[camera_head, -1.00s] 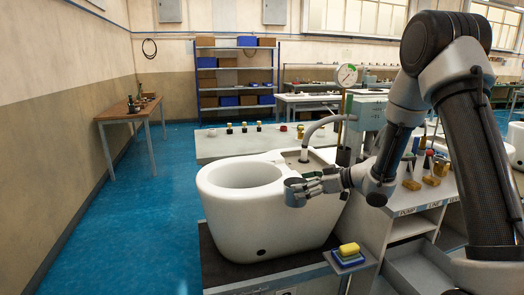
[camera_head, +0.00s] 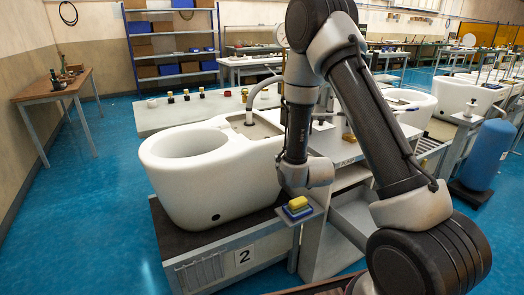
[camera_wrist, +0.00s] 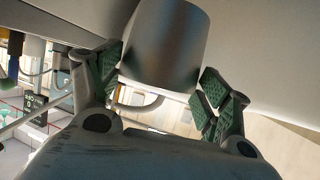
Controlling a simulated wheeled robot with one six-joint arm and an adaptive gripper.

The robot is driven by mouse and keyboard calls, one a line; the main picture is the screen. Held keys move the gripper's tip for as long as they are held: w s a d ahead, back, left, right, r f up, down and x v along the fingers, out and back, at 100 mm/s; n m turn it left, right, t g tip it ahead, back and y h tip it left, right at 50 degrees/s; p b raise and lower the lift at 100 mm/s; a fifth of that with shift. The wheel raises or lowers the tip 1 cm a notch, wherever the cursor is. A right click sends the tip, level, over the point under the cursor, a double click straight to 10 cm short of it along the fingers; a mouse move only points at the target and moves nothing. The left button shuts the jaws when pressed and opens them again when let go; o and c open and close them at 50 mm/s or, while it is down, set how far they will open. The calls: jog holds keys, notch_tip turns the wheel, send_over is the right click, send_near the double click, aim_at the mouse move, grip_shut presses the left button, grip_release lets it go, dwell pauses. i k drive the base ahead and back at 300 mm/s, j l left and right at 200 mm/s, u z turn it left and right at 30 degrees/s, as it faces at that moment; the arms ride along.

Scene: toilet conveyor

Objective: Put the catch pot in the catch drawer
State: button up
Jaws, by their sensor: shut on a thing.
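The catch pot (camera_wrist: 168,42), a grey metallic cylinder, is between the green-padded fingers of my gripper (camera_wrist: 160,78) in the wrist view. My gripper is shut on it. In the head view the gripper and pot are hidden behind my arm, whose wrist end is just right of the white toilet (camera_head: 205,165). A grey, open-topped drawer or tray (camera_head: 356,217) shows low in the workstation, partly behind my arm. I cannot tell whether it is the catch drawer.
A small blue stand with a yellow sponge (camera_head: 298,203) sits close below my wrist. The toilet rests on a dark-topped conveyor (camera_head: 240,255) marked 2. A blue cylinder (camera_head: 487,155) stands at the right. Blue floor is free on the left.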

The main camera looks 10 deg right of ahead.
aim_at(368, 226)
jog(key=j+z, duration=0.4)
jog(key=z, duration=0.25)
jog(key=i+j+z, duration=0.1)
jog(key=i, duration=0.2)
